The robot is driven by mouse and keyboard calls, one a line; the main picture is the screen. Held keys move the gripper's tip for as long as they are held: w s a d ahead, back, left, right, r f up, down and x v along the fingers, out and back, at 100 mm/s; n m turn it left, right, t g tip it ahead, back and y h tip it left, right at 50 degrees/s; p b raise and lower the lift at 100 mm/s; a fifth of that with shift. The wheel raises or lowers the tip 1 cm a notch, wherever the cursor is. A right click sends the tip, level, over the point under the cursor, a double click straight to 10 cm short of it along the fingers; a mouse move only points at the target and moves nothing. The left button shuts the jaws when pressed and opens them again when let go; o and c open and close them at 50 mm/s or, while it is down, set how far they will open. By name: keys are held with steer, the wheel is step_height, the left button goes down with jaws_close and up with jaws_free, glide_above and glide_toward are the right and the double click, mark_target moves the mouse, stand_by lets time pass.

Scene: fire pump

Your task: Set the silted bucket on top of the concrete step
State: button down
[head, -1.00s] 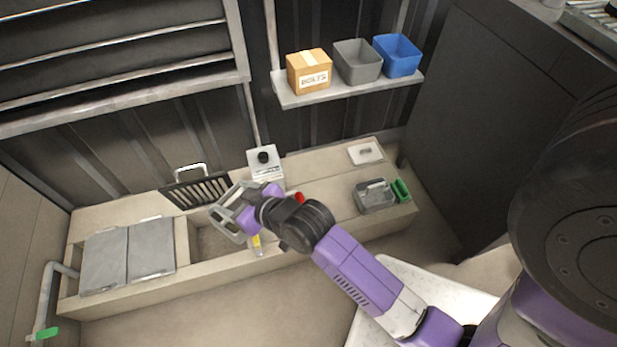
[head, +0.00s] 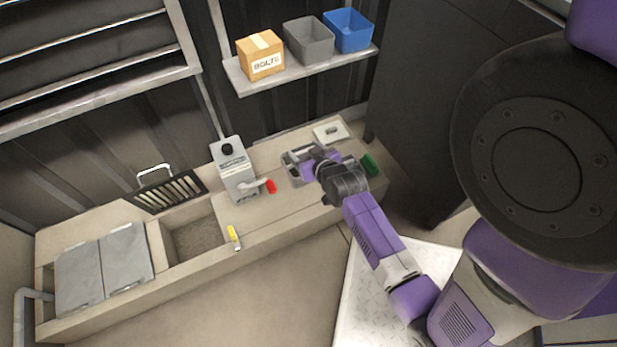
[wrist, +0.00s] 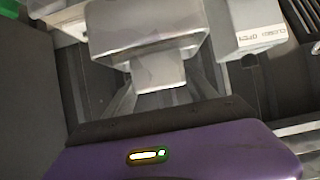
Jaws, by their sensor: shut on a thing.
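The silted bucket (head: 292,168) is a grey, open-topped container at my gripper in the head view. It also fills the upper middle of the wrist view (wrist: 145,30). My gripper (head: 316,166) is shut on it, with the bucket on the gripper's left. The long pale concrete step (head: 275,218) runs along the wall, and the bucket is over its right part. I cannot tell whether the bucket touches the step. My wrist hides the bucket's right side, and its contents are not clear.
A grey control box (head: 235,170) with a red-tipped lever (head: 270,186) stands left of the bucket. An open pit (head: 195,238), a leaning grate (head: 165,192) and grey lids (head: 128,258) lie farther left. A green-marked part (head: 370,165) and a white plate (head: 331,132) are to the right.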

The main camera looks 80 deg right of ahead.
step_height(320, 180, down, 16)
steer(key=b, duration=0.7)
steer(key=shift+w+b, duration=0.1)
steer(key=shift+b, duration=0.2)
steer(key=shift+c, duration=1.4)
jaws_free()
steer(key=shift+f, duration=0.15)
steer(key=p+v, duration=0.6)
steer(key=v, duration=0.6)
steer(key=s+a+r+n+t+y, duration=0.2)
steer(key=a+r+n+t+y, duration=0.1)
steer(key=a+r, duration=1)
steer(key=s+a+r+n+t+y, duration=0.2)
steer(key=a+r+n+t+y, duration=0.2)
steer(key=a+r, duration=0.9)
step_height(320, 180, up, 3)
steer(key=n+y, duration=0.2)
steer(key=n, duration=0.1)
steer(key=shift+a, duration=0.3)
